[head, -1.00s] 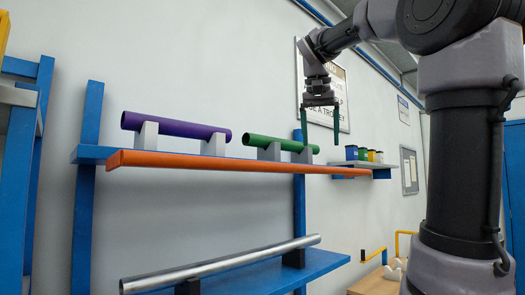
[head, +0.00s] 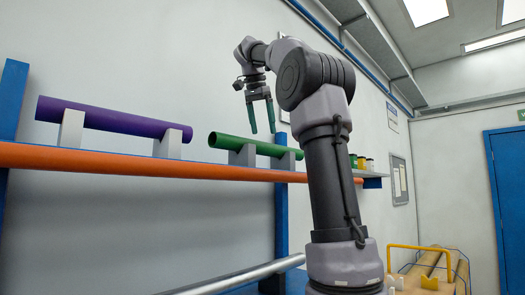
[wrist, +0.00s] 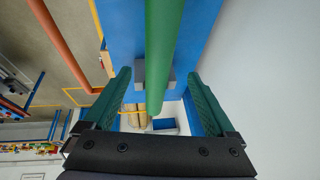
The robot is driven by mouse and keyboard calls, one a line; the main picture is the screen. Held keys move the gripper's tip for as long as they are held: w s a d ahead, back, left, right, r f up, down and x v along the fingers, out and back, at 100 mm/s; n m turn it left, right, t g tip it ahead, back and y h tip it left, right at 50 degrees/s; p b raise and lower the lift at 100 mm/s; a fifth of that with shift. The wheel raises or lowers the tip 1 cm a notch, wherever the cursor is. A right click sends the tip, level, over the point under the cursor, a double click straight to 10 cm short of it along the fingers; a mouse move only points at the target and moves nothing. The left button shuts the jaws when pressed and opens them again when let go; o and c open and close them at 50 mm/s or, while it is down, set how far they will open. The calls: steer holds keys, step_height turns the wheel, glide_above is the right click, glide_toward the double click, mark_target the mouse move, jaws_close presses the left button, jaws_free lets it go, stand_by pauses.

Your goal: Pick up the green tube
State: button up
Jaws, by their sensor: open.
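The green tube (head: 254,146) rests across two grey supports on the blue shelf in the head view. My gripper (head: 262,132) is open above it, with its two green fingers pointing down. In the wrist view the green tube (wrist: 163,50) runs down the middle of the picture, and its end lies between the two spread fingers of my gripper (wrist: 158,95). The fingers look apart from the tube on both sides. How far above the tube they are is hard to tell.
A purple tube (head: 110,119) lies on its own grey supports to the left. A long orange tube (head: 130,163) runs along the shelf front. A metal tube (head: 235,278) lies lower down. Small pots (head: 361,162) stand on a shelf to the right.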

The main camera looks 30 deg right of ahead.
mark_target(265, 144)
steer(key=shift+a+x, duration=0.1)
steer(key=shift+x, duration=1.45)
steer(key=shift+a+x, duration=0.15)
steer(key=shift+x, duration=1.35)
steer(key=shift+s+f, duration=0.15)
steer(key=shift+s, duration=0.05)
jaws_close()
